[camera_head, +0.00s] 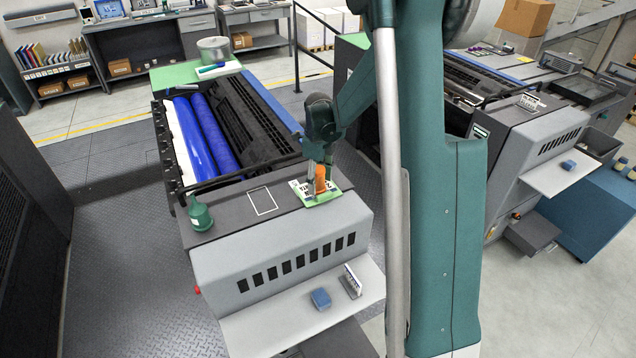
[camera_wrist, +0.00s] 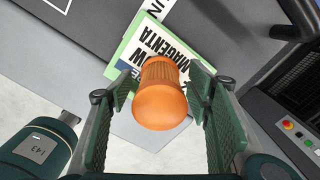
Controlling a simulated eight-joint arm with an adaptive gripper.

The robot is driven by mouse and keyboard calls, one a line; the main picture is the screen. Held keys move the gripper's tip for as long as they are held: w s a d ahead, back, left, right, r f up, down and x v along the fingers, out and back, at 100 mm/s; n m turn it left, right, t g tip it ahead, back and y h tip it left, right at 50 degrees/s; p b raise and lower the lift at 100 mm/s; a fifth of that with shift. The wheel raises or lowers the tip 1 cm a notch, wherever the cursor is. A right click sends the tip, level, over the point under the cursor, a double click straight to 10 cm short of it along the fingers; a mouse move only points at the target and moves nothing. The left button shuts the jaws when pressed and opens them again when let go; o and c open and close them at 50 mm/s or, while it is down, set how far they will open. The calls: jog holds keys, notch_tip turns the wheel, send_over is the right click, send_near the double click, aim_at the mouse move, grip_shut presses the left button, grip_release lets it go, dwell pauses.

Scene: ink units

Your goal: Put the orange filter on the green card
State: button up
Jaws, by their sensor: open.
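The orange filter (camera_head: 320,177) appears to stand upright on the green card (camera_head: 321,200), on the grey top of the near end of the press. In the wrist view the filter (camera_wrist: 160,102) lies between the two green finger pads of my gripper (camera_wrist: 156,88), with a gap visible on the right side. My gripper (camera_head: 318,183) is open around the filter. The green card (camera_wrist: 125,55) shows at the filter's far end, with a white printed label reading "MAGENTA" on it. The filter hides part of the card.
A green bottle (camera_head: 200,214) stands left on the same top, beside a white outlined rectangle (camera_head: 262,201). A blue block (camera_head: 320,298) and a white labelled piece (camera_head: 352,280) are on the shelf below. Blue rollers (camera_head: 215,135) lie behind.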

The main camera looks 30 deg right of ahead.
notch_tip(320, 180, up, 11)
jog(key=shift+r, duration=0.15)
dwell(0.4)
jog(key=shift+s+r, duration=0.1)
dwell(0.5)
jog(key=shift+s+a+r, duration=0.15)
jog(key=shift+a, duration=0.05)
jog(key=s+a+r+n+t, duration=0.3)
jog(key=s+a+r+n, duration=0.75)
jog(key=s+n, duration=0.35)
jog(key=s+a+f+n+t, duration=0.1)
jog(key=s+a+n+t, duration=0.1)
jog(key=s+a+n, duration=0.2)
jog(key=s+a+f+n+t, duration=0.1)
jog(key=s+a+n, duration=0.4)
jog(key=s+n, duration=0.6)
jog(key=shift+s+t, duration=0.5)
jog(key=shift+s, duration=1.35)
